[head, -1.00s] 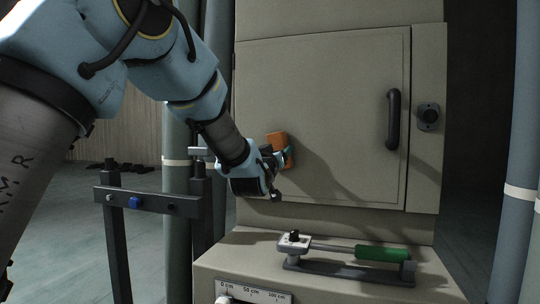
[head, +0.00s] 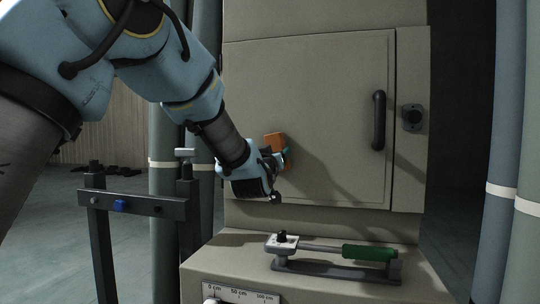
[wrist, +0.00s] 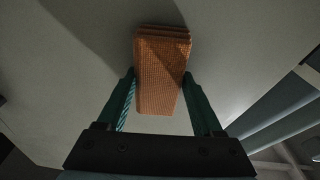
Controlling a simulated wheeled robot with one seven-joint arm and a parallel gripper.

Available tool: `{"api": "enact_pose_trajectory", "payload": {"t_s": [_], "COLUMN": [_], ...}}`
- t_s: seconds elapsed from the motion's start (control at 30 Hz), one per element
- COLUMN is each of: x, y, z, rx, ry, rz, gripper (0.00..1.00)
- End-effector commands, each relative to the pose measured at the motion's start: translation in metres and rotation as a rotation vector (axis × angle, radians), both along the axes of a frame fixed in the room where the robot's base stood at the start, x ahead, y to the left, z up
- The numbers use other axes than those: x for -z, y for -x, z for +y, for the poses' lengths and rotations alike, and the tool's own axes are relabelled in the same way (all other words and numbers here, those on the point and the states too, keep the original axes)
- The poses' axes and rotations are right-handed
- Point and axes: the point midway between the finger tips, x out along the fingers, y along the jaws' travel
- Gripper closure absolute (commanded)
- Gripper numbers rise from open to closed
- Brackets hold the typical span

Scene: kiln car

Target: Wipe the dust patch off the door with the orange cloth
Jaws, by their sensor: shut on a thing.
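The orange cloth (head: 274,142) is a folded pad held in my gripper (head: 284,156) at the lower left of the door (head: 325,90). In the wrist view the cloth (wrist: 161,75) sits between the two green fingers of my gripper (wrist: 160,88), which are shut on it. The cloth is at or very near the pale door surface (wrist: 235,45); I cannot tell if it touches. I see no dust patch in either view; the cloth, gripper or shadow may hide it.
A black door handle (head: 379,120) and a dark round knob (head: 412,117) are at the right. Below the door, a ledge carries a green-handled tool (head: 369,253) on a dark holder. A dark stand (head: 120,203) with a blue button is at the left, near upright pipes (head: 167,130).

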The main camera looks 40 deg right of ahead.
Motion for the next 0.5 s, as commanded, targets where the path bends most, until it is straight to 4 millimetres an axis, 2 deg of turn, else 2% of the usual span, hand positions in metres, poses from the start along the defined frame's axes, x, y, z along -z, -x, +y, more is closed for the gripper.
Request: {"api": "enact_pose_trajectory", "payload": {"t_s": [0.3, 0.5], "x": [0.0, 0.0], "y": [0.024, 0.03], "z": [-0.016, -0.02], "rx": [0.002, 0.001], "ry": [0.0, 0.0], "rz": [0.0, 0.0], "gripper": [0.77, 0.77]}}
